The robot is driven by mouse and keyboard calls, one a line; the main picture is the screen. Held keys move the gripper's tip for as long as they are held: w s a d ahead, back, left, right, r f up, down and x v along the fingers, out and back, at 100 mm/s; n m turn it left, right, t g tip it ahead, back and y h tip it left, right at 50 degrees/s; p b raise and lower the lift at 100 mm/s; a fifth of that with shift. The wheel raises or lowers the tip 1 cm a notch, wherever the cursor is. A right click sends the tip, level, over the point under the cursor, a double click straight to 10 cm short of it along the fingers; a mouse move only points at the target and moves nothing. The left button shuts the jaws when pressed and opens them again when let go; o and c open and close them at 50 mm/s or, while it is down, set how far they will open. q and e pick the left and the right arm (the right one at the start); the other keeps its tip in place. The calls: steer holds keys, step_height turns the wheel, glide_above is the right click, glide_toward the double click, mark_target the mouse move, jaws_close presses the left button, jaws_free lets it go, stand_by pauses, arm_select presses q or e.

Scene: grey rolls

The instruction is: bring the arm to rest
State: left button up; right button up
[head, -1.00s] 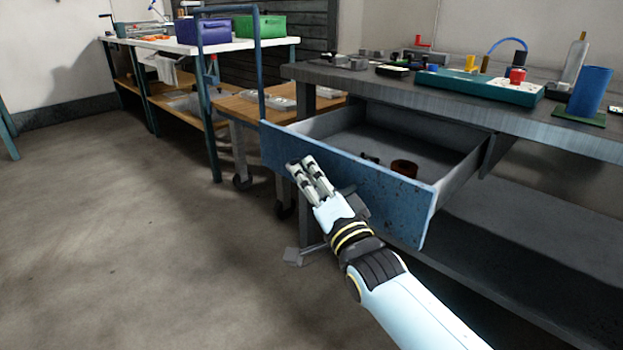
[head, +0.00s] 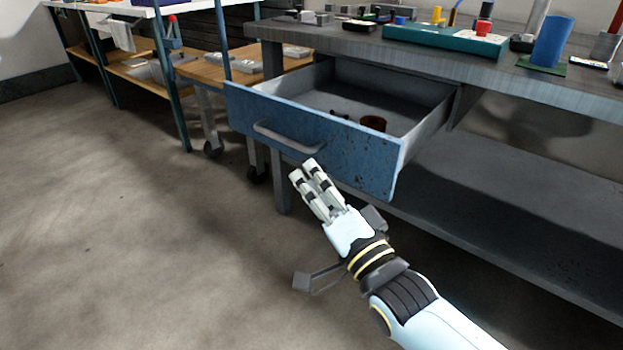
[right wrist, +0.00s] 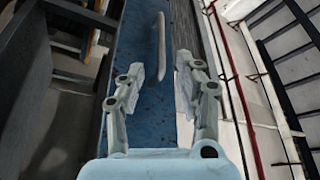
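My right gripper (head: 303,170) is in front of and below the blue drawer (head: 350,163), in the lower middle of the head view. In the right wrist view the two fingers (right wrist: 160,68) stand apart with nothing between them. The drawer's grey bar handle (head: 285,140) is free of the fingers, a little beyond the tips. The handle also shows in the right wrist view (right wrist: 161,45). My left gripper is not in view.
The grey workbench (head: 480,60) above the drawer carries a teal tray (head: 445,40) and a blue cylinder (head: 552,42). A low shelf (head: 530,190) lies under it. A wooden-topped cart (head: 215,70) stands to the left. The floor (head: 130,220) at left is clear.

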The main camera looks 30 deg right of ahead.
steer(key=s+d+f+n+g+p, duration=0.2)
steer(key=s+f+g+p, duration=0.4)
steer(key=f, duration=0.4)
steer(key=s+d+f+n+g+p, duration=0.1)
steer(key=s+d+f+g+p, duration=0.15)
steer(key=s+f, duration=0.7)
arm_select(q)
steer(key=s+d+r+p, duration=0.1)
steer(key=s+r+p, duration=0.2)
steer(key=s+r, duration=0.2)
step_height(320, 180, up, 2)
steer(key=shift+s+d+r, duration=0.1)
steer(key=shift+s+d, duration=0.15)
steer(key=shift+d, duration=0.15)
arm_select(e)
steer(key=s+d+f+n+g, duration=0.1)
steer(key=s+f+n+g, duration=0.2)
steer(key=s, duration=0.7)
steer(key=s+d+f+n+g+h, duration=0.1)
steer(key=s+f+g, duration=0.3)
steer(key=s, duration=0.7)
steer(key=s+d+f+n+g+h, duration=0.1)
steer(key=s+d+f+n+g, duration=0.1)
steer(key=s+f+n+g, duration=0.2)
steer(key=s+f, duration=0.3)
steer(key=s, duration=0.4)
steer(key=shift+d+n, duration=0.3)
